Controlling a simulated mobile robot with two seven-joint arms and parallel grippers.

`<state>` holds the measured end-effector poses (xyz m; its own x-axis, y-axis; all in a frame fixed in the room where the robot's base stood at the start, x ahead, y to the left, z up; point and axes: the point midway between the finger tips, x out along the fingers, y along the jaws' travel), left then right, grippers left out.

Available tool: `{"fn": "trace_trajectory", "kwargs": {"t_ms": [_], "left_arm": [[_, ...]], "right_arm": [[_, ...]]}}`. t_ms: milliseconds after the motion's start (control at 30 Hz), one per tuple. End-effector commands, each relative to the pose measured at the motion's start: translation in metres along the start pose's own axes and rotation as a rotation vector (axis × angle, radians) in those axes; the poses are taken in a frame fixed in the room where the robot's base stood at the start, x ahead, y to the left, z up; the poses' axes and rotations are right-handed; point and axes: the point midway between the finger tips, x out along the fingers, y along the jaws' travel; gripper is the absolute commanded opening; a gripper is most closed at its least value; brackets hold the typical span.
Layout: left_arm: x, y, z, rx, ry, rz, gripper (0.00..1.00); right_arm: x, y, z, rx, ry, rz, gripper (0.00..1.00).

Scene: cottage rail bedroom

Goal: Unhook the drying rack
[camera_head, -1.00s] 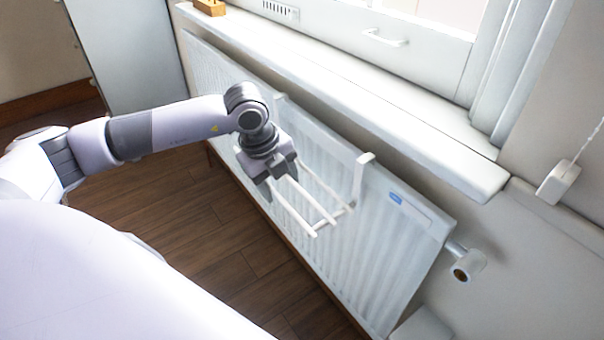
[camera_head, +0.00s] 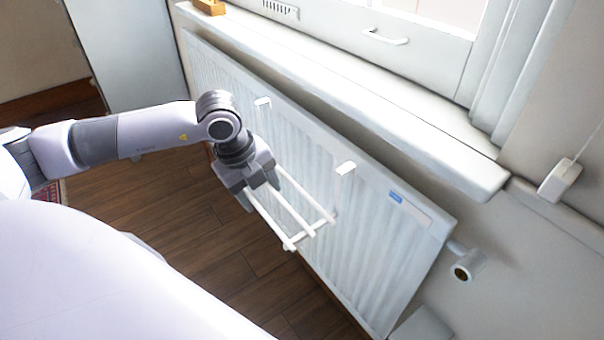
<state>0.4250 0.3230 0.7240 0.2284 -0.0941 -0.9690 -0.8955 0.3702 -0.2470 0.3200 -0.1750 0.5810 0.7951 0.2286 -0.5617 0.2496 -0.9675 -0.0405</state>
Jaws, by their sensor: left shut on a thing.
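The white drying rack (camera_head: 310,230) is a small frame of thin bars with two upright hooked arms. It is in front of the radiator (camera_head: 375,250). Its near hook (camera_head: 345,168) and far hook (camera_head: 263,102) show against the radiator's front face, below its top edge, and look clear of that edge. My left gripper (camera_head: 259,192) is shut on the rack at its outer left part; the fingers hide the bars there. My right gripper is not in view.
The window sill (camera_head: 400,125) juts out above the radiator. A radiator valve (camera_head: 465,268) sticks out at the right end. A white cabinet (camera_head: 130,55) stands at the back left. The wooden floor (camera_head: 180,235) below the rack looks clear.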

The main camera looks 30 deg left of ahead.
Motion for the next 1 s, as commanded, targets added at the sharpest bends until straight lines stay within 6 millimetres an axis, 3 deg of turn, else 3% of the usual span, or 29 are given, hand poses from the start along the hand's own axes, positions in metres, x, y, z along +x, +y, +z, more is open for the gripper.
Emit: {"fn": "trace_trajectory", "kwargs": {"t_ms": [367, 1000], "left_arm": [[-0.005, 0.004, 0.000, 0.000, 0.000, -0.002, 0.29], [-0.038, 0.043, 0.000, 0.000, -0.001, -0.001, 0.29]], "right_arm": [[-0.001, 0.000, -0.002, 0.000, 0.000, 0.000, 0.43], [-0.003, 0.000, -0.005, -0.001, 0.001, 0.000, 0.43]]}}
